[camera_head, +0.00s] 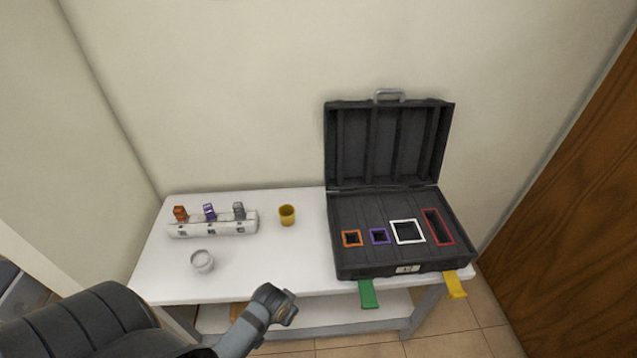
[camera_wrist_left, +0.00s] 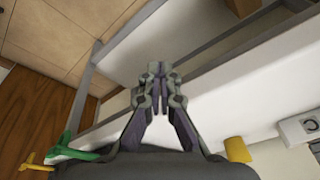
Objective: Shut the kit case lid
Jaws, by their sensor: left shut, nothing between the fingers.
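The black kit case (camera_head: 400,262) stands on the right part of the white table. Its lid (camera_head: 388,145) is open and upright at the back, near the wall, with a grey handle (camera_head: 388,95) on its top edge. The base shows orange, purple, white and red framed slots. A green tab (camera_head: 367,293) and a yellow tab (camera_head: 455,284) stick out at its front. My left gripper (camera_head: 286,306) is in front of the table's front edge, left of the case and apart from it. In the left wrist view its fingers (camera_wrist_left: 158,72) are together and empty. My right gripper is not seen.
The white table (camera_head: 290,260) has a white rack (camera_head: 212,228) with orange, purple and grey items at the left. A yellow cup (camera_head: 287,215) and a clear glass cup (camera_head: 202,261) stand nearby. A brown wooden door (camera_head: 570,190) is at the right.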

